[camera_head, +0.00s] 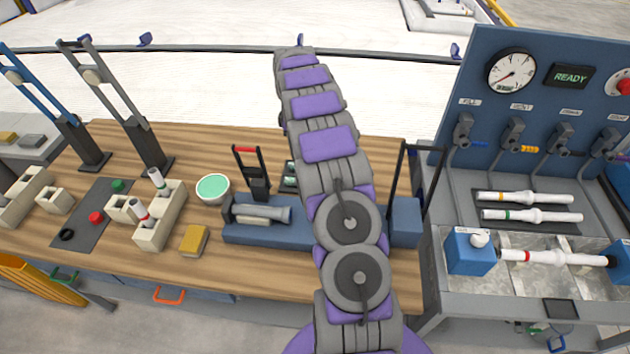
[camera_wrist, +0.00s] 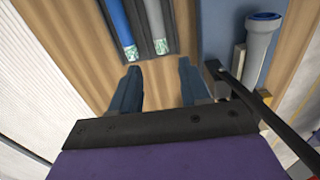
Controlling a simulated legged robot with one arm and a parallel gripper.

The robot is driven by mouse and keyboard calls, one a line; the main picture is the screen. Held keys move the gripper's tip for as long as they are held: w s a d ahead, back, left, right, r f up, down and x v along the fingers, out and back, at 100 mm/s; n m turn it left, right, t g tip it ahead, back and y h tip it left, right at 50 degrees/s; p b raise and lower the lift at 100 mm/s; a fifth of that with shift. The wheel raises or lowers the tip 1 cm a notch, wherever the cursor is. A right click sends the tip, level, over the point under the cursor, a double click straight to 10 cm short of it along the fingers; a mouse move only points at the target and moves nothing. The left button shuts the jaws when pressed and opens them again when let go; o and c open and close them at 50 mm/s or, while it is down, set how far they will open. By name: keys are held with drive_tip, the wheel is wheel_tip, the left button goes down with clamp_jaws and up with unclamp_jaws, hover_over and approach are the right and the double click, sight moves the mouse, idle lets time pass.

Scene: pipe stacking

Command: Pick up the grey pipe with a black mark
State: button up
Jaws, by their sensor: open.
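In the wrist view, my gripper (camera_wrist: 158,88) is open, with its two blue-grey fingers apart over bare wood. Ahead of it, a dark tray (camera_wrist: 136,54) holds a blue pipe (camera_wrist: 119,25) and a grey pipe (camera_wrist: 155,22) side by side, both with speckled greenish ends. The fingers are short of these pipes and nothing is between them. I cannot make out a black mark on the grey pipe. Another grey-blue pipe (camera_wrist: 260,45) lies to the right; a similar one lies in a blue vise (camera_head: 262,212) in the head view. My arm hides much of the bench middle.
The wooden bench (camera_head: 215,150) carries beige blocks (camera_head: 160,222) with white pipes, a green-topped bowl (camera_head: 213,187) and a yellow sponge (camera_head: 194,240). A black-framed handle (camera_wrist: 240,90) stands close right of my gripper. White banded pipes (camera_head: 525,198) lie by the gauge panel.

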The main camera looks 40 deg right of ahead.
drive_tip(key=f+b, duration=0.1)
drive_tip(key=f, duration=0.5)
drive_tip(key=f+b, duration=0.1)
drive_tip(key=f, duration=0.6)
drive_tip(key=shift+w+a+f+b, duration=0.15)
drive_tip(key=shift+w+a+b, duration=0.05)
drive_tip(key=shift+b, duration=0.15)
drive_tip(key=f, duration=0.2)
drive_tip(key=d+f+b, duration=0.1)
drive_tip(key=f, duration=0.1)
drive_tip(key=shift+w+d+f+b, duration=0.1)
drive_tip(key=shift+d+f+b, duration=0.05)
drive_tip(key=shift+f+b, duration=0.2)
drive_tip(key=shift+f, duration=0.2)
drive_tip(key=shift+o, duration=0.2)
drive_tip(key=shift+a, duration=0.7)
drive_tip(key=shift+d+f, duration=0.1)
drive_tip(key=shift+f, duration=0.15)
drive_tip(key=c, duration=0.7)
drive_tip(key=shift+c, duration=0.7)
drive_tip(key=shift+a+r, duration=0.1)
drive_tip(key=shift+a, duration=0.15)
